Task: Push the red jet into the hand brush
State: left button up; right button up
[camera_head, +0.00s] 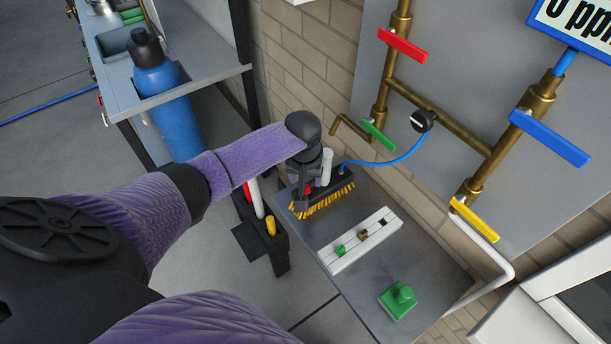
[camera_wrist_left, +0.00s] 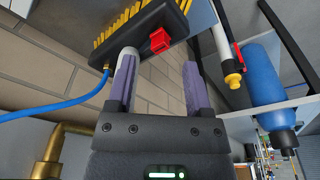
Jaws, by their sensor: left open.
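The hand brush (camera_head: 340,183) is a black block with yellow bristles on the grey side table in the head view. It also shows at the top of the left wrist view (camera_wrist_left: 150,24), with a blue hose attached. The red jet (camera_wrist_left: 159,40) sits at the brush's end face in the left wrist view; whether it is fully seated I cannot tell. Only a little red shows beside my gripper in the head view. Contact is unclear. My right gripper is not in view.
A white block (camera_head: 347,257) with small green and brass fittings and a green block (camera_head: 397,300) lie on the table. A black holder (camera_head: 270,240) with tubes stands left of it. Brass pipes with coloured levers line the wall. A blue bottle (camera_head: 165,95) stands behind.

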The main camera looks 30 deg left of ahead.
pick_arm(q)
jog(key=r, duration=0.2)
jog(key=r+p, duration=0.1)
jog(key=r, duration=0.2)
jog(key=shift+s+d+r+p, duration=0.15)
jog(key=shift+s+r+p, duration=0.15)
jog(key=shift+s+r, duration=0.1)
